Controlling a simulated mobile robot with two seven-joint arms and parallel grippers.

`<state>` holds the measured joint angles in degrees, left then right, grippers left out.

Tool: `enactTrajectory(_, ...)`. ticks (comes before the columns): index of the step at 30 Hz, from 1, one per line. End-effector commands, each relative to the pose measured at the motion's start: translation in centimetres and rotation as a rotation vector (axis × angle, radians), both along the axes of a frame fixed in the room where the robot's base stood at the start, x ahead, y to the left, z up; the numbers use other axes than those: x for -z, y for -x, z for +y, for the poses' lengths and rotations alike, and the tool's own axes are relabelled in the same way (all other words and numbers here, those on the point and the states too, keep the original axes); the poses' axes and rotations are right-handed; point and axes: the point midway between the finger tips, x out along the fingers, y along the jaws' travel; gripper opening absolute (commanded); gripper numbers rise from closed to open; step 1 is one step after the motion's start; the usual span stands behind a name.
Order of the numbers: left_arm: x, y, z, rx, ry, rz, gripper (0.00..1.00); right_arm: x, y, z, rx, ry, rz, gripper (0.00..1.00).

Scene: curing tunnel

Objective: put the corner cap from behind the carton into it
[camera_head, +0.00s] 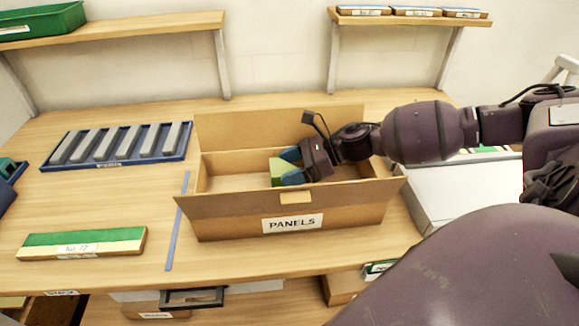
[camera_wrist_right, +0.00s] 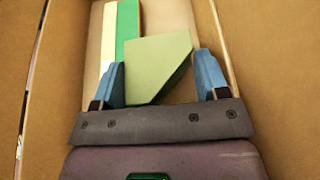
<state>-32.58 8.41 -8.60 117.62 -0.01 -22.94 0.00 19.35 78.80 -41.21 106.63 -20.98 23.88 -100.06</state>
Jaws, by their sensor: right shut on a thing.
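The carton (camera_head: 240,226), labelled PANELS, stands open on the bench with its flaps folded out. My right gripper (camera_head: 289,167) reaches in over its right side and is shut on the light green corner cap (camera_head: 278,171). The cap is held between the blue fingers inside the carton's opening. In the right wrist view the cap (camera_wrist_right: 160,65) sits between the fingers, with the carton's walls on both sides. Whether it touches the carton's floor I cannot tell. My left gripper is out of view.
A green and white panel (camera_wrist_right: 127,22) lies in the carton beyond the cap. A blue tray (camera_head: 45,166) of grey bars is at the back left. A green-topped panel (camera_head: 60,241) lies front left. A blue strip (camera_head: 177,225) runs left of the carton. A white box (camera_head: 455,190) stands right.

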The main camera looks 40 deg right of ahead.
Motion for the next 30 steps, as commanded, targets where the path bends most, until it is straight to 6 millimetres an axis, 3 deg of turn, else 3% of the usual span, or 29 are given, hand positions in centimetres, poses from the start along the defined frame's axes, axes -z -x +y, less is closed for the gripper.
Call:
enactTrajectory(20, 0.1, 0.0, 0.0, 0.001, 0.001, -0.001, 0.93, 1.1, 0.0, 0.0, 0.0, 0.0, -0.001, 0.46)
enactTrajectory(21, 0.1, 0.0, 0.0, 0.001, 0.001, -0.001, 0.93, 1.1, 0.0, 0.0, 0.0, 0.0, -0.001, 0.71)
enactTrajectory(22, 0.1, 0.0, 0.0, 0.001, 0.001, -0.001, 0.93, 1.1, 0.0, 0.0, 0.0, 0.0, -0.001, 0.75)
enactTrajectory(30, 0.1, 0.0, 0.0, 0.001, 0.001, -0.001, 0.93, 1.1, 0.0, 0.0, 0.0, 0.0, -0.001, 0.79)
